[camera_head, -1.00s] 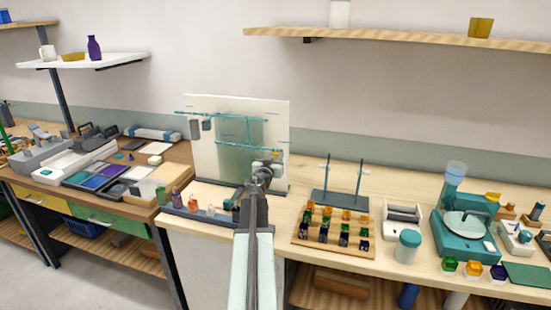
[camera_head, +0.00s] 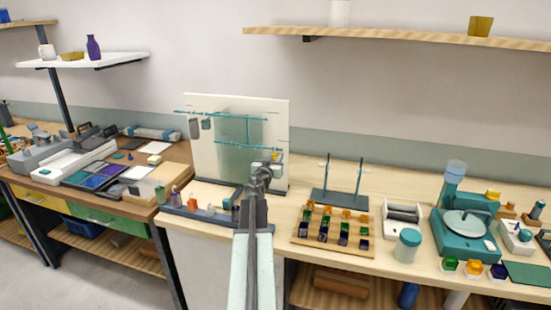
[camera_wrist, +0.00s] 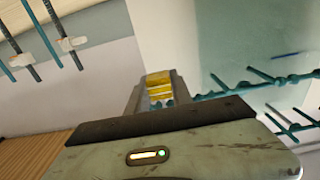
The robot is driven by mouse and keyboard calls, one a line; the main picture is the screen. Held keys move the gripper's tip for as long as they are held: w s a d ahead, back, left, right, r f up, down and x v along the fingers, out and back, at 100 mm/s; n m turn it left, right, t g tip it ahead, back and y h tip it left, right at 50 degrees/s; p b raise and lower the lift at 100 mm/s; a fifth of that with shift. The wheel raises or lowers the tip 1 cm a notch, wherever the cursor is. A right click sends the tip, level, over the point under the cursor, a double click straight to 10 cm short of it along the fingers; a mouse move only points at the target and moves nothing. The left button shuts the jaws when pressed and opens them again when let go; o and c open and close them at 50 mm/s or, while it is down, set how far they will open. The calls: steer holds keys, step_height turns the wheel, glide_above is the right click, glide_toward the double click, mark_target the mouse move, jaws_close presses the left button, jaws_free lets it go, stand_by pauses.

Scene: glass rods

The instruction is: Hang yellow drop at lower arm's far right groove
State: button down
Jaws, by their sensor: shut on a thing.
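The yellow drop (camera_wrist: 159,86) is between the jaws of my gripper (camera_wrist: 155,92) in the wrist view. My gripper (camera_head: 273,158) is shut on it, and in the head view it is at the right end of the teal lower arm (camera_head: 236,145). In the wrist view the lower arm (camera_wrist: 240,88), with small knobs along it, runs right from beside the jaws. I cannot tell whether the drop touches it. The upper arm (camera_head: 225,117) is above, with two grey drops (camera_head: 194,129) hanging near its left end. The groove itself is too small to make out.
A pale upright panel (camera_head: 275,115) stands behind the hanging arms. A rack of small bottles (camera_head: 195,209) is at its front left. A wooden tray of coloured pieces (camera_head: 300,236) and a stand with two upright rods (camera_head: 340,197) are to the right.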

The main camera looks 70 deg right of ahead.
steer(key=shift+f, duration=0.3)
steer(key=c, duration=1.1)
jaws_free()
steer(key=shift+o, duration=0.2)
steer(key=a, duration=0.8)
steer(key=shift+s, duration=0.25)
